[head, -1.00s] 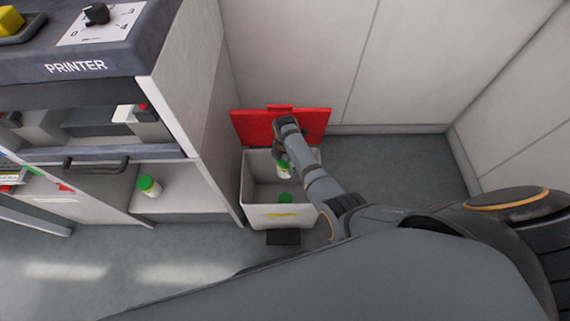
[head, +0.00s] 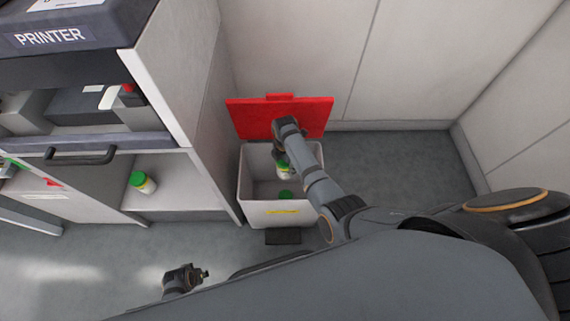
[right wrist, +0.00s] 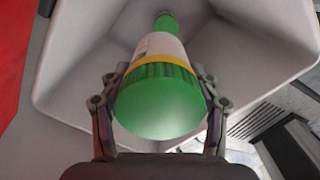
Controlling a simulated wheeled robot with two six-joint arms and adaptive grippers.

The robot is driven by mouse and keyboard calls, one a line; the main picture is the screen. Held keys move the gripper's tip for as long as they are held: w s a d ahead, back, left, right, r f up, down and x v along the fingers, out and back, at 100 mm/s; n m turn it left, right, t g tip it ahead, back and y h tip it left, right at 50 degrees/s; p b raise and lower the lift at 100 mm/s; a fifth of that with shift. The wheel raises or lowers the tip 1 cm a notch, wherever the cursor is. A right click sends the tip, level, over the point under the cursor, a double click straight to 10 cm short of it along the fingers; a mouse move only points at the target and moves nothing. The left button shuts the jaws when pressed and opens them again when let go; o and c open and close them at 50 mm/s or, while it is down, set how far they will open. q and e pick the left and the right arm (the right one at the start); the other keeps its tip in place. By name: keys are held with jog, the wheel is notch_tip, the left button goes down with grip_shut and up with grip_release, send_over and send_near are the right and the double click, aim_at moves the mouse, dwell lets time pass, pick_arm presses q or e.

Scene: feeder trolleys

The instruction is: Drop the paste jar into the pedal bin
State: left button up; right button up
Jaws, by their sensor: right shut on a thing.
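The paste jar (head: 283,171), white with a green lid, is held by my right gripper (head: 281,157). In the right wrist view my right gripper (right wrist: 157,95) is shut around the green lid (right wrist: 158,105), and the jar's body points away into the bin. The pedal bin (head: 255,211) is a light grey box with its red lid (head: 300,113) tilted up open behind it. The jar hangs over or in the bin's opening. Another green-lidded thing (head: 285,195) lies inside, partly hidden. My left gripper (head: 203,274) is at the lower left, small and clear of things.
A printer trolley (head: 175,100) stands left of the bin, with another green-lidded jar (head: 143,182) on its lower shelf. The bin's dark pedal (head: 283,237) sticks out at its front. Walls close the back and right; floor right of the bin is clear.

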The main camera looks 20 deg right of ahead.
jog(key=o, duration=1.8)
jog(key=shift+r, duration=0.1)
notch_tip(320, 180, up, 7)
jog(key=shift+r, duration=0.2)
